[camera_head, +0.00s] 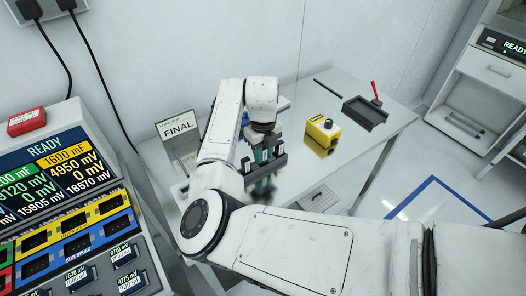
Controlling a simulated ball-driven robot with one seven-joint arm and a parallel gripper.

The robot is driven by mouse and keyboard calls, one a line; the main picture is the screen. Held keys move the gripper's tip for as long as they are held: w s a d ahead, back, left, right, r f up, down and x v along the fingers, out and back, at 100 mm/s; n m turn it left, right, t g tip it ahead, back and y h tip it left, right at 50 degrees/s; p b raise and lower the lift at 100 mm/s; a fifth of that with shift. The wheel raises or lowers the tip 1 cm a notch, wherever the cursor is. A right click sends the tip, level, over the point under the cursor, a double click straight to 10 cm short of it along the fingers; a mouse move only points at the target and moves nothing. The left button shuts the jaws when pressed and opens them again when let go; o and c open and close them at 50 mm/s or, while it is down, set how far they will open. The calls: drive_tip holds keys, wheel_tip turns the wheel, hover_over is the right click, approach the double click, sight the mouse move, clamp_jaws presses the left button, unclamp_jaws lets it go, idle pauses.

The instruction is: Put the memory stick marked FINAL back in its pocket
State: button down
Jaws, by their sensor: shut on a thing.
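My gripper (262,140) points down right at this rack, below the white wrist of my arm. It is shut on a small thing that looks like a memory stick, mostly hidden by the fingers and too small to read. I cannot tell whether the stick is inside a pocket or just above one. A grey sign marked FINAL (178,127) stands on the table left of my arm.
A yellow box (322,131) sits right of the rack. A dark tray (365,113) and a red-handled tool (376,93) lie farther right. A panel reading READY (50,150) fills the left.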

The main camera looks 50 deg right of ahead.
drive_tip(key=shift+f+b, duration=0.35)
drive_tip(key=shift+f, duration=0.25)
drive_tip(key=c, duration=0.8)
unclamp_jaws()
wheel_tip(320, 180, up, 11)
drive_tip(key=shift+f+b, duration=0.1)
drive_tip(key=shift+b, duration=0.65)
